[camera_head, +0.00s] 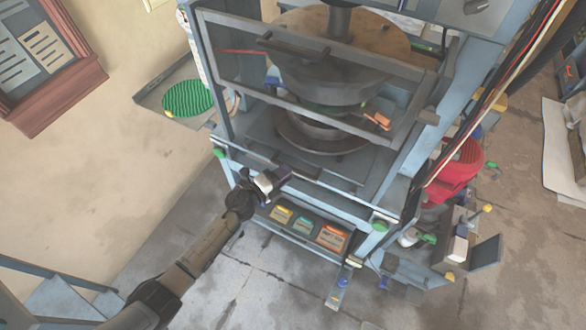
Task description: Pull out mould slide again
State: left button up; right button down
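The plate press, a blue-grey frame (215,95), stands in the middle of the view. Inside it a round lower mould (322,140) sits on the flat slide plate (255,135), under a large round upper block (325,80). A dark handle bar (310,172) runs along the front edge of the slide. My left gripper (280,178) is at this front edge, at or very close to the handle. Its fingers are small and partly hidden, so I cannot tell whether they are closed around the bar. My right gripper is not in view.
A barred guard with a dark handle (295,47) spans the press front above the slide. A green ribbed disc (188,98) lies on a left-hand tray. Red equipment (455,172) stands right. The floor in front is mostly clear.

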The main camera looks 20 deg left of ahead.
aim_at(293, 167)
pick_arm(q)
jog(key=shift+x, duration=1.8)
jog(key=shift+c, duration=0.2)
grip_shut()
